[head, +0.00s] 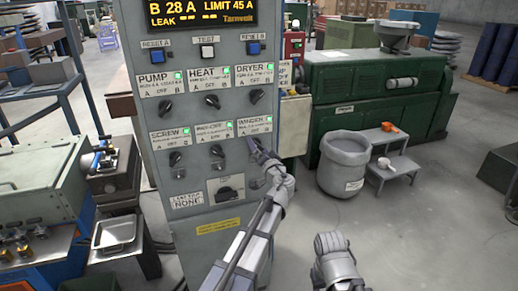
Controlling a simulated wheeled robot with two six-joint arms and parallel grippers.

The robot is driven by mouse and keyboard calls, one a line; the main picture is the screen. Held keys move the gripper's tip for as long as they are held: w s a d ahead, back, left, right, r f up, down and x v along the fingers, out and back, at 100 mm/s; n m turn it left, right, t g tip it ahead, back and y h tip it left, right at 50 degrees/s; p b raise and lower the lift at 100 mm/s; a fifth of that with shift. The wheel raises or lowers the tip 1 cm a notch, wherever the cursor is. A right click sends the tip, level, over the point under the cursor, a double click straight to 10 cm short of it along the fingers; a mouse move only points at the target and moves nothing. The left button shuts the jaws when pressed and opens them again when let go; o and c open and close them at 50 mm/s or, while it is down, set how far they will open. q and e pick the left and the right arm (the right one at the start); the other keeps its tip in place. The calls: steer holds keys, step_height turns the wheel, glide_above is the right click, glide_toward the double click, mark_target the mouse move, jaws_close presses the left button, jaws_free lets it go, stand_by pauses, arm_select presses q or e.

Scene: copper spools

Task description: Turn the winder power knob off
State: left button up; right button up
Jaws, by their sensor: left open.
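The grey control cabinet (185,218) stands in the middle-left, with two rows of labelled black knobs. The winder label (254,126) is at the right end of the lower row, with a green lamp lit at its right corner. My left gripper (257,148) is open, right in front of the knob spot under this label. It covers most of the winder knob, so I cannot tell the knob's setting or whether the fingers touch it. Part of my right arm shows at the bottom, but its gripper fingers do not.
The dryer knob (256,97) is just above, and the lower middle knob (217,151) is close on the left. A large black switch (229,189) sits below. A grey bin (343,165) and a small step stand (391,157) are to the right.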

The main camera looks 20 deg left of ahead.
arm_select(q)
steer(key=c, duration=1.4)
steer(key=shift+m, duration=0.3)
steer(key=m, duration=0.3)
steer(key=shift+m, duration=2.5)
steer(key=o, duration=1.4)
